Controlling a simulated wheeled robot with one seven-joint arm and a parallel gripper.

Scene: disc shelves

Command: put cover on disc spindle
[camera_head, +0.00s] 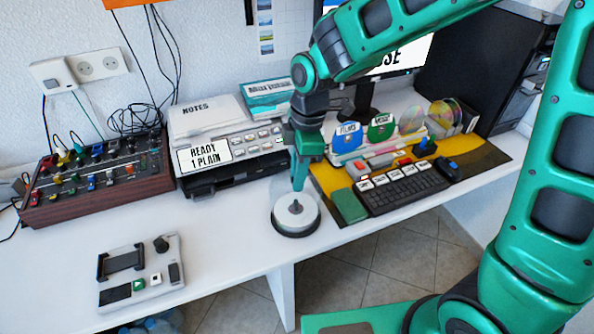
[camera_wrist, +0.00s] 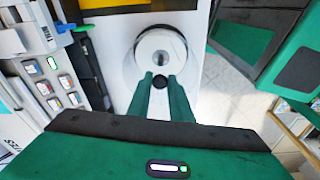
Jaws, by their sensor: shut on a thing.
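The disc spindle (camera_head: 308,221) stands on the white desk near its front edge, with a dark round base, a pale stack of discs and a dark centre post. It also shows from above in the wrist view (camera_wrist: 149,58). My gripper (camera_head: 298,187) points down just above and behind the spindle in the head view. In the wrist view its green fingers (camera_wrist: 160,80) are closed on a small dark round knob (camera_wrist: 160,82), which seems to be the cover's. The cover's body is not distinct, so I cannot tell whether it touches the spindle.
A keyboard (camera_head: 403,189) and a green box (camera_head: 350,206) lie to the right on a yellow mat. A mixer (camera_head: 95,180) and a label device (camera_head: 228,152) stand at the left and back. A control panel (camera_head: 141,272) lies front left. Desk left of the spindle is clear.

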